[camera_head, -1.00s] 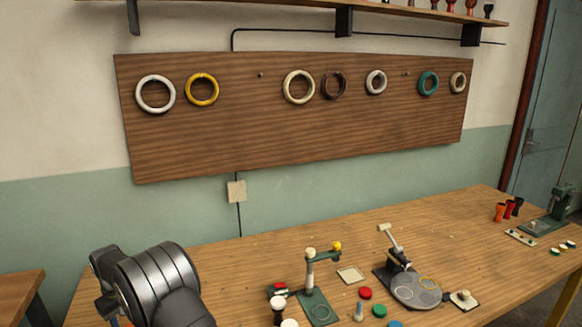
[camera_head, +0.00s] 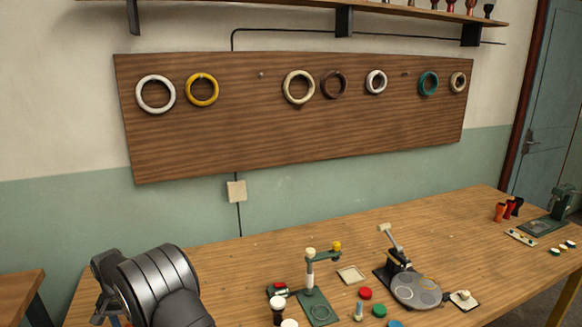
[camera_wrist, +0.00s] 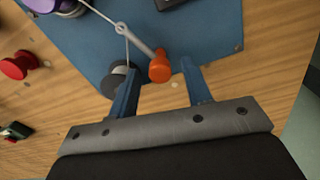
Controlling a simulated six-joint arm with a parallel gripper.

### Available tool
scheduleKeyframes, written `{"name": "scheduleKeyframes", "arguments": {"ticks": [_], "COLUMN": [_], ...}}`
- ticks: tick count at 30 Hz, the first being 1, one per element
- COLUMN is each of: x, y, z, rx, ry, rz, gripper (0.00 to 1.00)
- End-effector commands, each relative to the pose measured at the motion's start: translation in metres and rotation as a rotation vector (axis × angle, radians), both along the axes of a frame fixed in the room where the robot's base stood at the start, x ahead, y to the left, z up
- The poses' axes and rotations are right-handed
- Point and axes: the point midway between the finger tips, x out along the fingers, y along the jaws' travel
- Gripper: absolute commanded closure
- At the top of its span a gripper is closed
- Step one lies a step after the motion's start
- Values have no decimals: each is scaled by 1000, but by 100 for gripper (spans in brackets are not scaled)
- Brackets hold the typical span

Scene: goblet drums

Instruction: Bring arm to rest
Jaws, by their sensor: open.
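My gripper (camera_wrist: 160,66) shows in the wrist view with its two blue fingers spread apart and nothing held between them. An orange knob (camera_wrist: 160,69) on a thin rod shows just beyond the gap, over a blue mat (camera_wrist: 85,38). I cannot tell whether the fingers touch it. A dark round spool-like part (camera_wrist: 118,78) lies by the left finger. In the head view my arm is at the lower left, at the table's left end. The gripper itself cannot be made out clearly there.
The wooden table (camera_head: 260,257) holds a green stand (camera_head: 318,308), a grey disc fixture (camera_head: 412,290) and several small coloured pieces. Orange, red and dark goblet shapes (camera_head: 501,212) stand at the far right. Rings hang on a wall board (camera_head: 230,140). The table's back middle is clear.

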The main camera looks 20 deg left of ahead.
Motion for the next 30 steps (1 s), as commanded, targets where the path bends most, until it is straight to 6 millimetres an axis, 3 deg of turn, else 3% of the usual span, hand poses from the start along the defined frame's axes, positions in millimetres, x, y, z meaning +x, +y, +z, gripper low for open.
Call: {"name": "scheduleKeyframes", "arguments": {"ticks": [18, 30], "x": [0, 0], "y": [0, 0], "z": [0, 0], "rx": [0, 1], "ry": [0, -1], "rz": [-496, -624], "gripper": [55, 55]}}
